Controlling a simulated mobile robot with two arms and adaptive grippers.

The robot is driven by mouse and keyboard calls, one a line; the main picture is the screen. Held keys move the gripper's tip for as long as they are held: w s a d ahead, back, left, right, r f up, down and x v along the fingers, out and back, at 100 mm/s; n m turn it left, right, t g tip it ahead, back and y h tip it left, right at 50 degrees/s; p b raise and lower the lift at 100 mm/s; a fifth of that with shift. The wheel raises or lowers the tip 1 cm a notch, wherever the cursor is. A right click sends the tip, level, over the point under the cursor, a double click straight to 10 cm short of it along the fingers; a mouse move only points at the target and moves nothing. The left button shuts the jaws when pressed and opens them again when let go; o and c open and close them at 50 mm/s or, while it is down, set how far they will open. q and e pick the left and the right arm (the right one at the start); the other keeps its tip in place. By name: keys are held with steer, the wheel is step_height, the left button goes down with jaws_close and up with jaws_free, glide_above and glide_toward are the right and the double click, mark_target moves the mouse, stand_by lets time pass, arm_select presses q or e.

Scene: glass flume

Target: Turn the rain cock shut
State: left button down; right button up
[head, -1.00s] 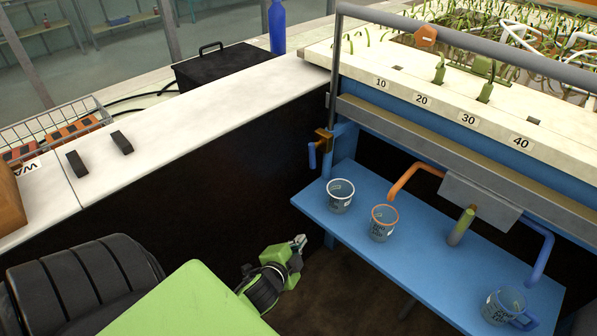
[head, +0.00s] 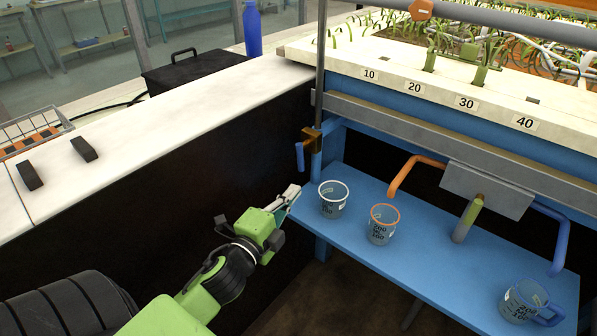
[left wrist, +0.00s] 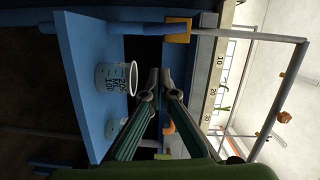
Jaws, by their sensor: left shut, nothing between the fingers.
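The rain cock appears to be the brass valve body (head: 312,139) on the upright grey pipe at the flume's near left corner. Its blue lever (head: 300,157) hangs down beside the pipe. In the left wrist view the brass body (left wrist: 178,30) is near the top edge, with a blue bar (left wrist: 140,28) running left from it. My left gripper (head: 293,193) is shut and empty, below the lever and apart from it, just left of the white-rimmed cup. In the left wrist view its fingertips (left wrist: 159,77) are close together. My right gripper is not in view.
The blue shelf (head: 430,262) holds a white-rimmed cup (head: 333,200), an orange-rimmed cup (head: 382,224) and a blue-handled cup (head: 529,302). An orange pipe (head: 410,170) and a blue pipe (head: 562,240) bend down over it. A pale counter (head: 190,103) runs along the left.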

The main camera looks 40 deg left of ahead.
mark_target(300, 163)
arm_select(q)
steer(key=shift+m, duration=0.4)
steer(key=w+a, duration=0.1)
steer(key=w, duration=0.2)
steer(key=w+a, duration=0.2)
steer(key=w, duration=0.1)
steer(key=w+a+f, duration=0.1)
steer(key=w+a, duration=0.1)
steer(key=w, duration=0.1)
steer(key=shift+w, duration=0.1)
steer(key=shift+a+m, duration=0.1)
steer(key=shift+m, duration=0.3)
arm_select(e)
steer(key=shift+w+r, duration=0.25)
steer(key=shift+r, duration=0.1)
arm_select(q)
steer(key=shift+r, duration=0.1)
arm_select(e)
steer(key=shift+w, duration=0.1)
